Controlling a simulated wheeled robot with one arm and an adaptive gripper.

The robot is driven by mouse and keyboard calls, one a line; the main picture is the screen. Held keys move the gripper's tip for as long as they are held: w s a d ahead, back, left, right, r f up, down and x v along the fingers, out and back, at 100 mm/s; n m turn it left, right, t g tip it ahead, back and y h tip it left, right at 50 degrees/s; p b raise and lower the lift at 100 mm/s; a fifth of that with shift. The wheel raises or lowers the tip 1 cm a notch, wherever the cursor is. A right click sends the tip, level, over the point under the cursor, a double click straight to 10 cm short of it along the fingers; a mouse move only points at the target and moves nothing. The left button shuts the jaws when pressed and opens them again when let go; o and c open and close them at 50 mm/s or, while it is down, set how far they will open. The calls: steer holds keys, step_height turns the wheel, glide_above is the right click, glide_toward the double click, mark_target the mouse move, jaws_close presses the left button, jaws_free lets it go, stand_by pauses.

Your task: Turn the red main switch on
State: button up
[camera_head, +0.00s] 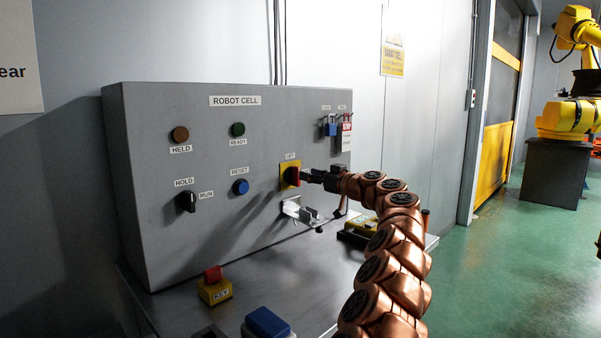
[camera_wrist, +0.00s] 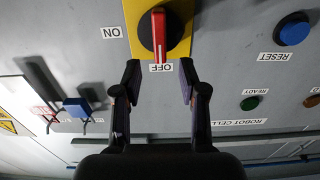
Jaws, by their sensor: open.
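The red main switch (camera_head: 294,176) sits on a yellow plate (camera_head: 284,169) on the grey panel, with an OFF label above it. In the wrist view, which is upside down, its red handle (camera_wrist: 158,35) with a white line points straight at the OFF label (camera_wrist: 160,68); the ON label (camera_wrist: 111,33) is to the left. My gripper (camera_head: 305,176) is close in front of the switch. In the wrist view my gripper (camera_wrist: 159,70) is open, one finger on either side of the OFF label, near the handle's end. I cannot tell if it touches the handle.
A blue reset button (camera_head: 240,187), a HOLD/RUN knob (camera_head: 187,201) and hanging padlocks (camera_head: 331,126) are on the panel. A metal bracket (camera_head: 302,211) juts out below the switch.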

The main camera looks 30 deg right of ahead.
mark_target(295, 176)
steer(key=shift+p+x, duration=0.8)
steer(key=shift+x, duration=1.8)
jaws_close()
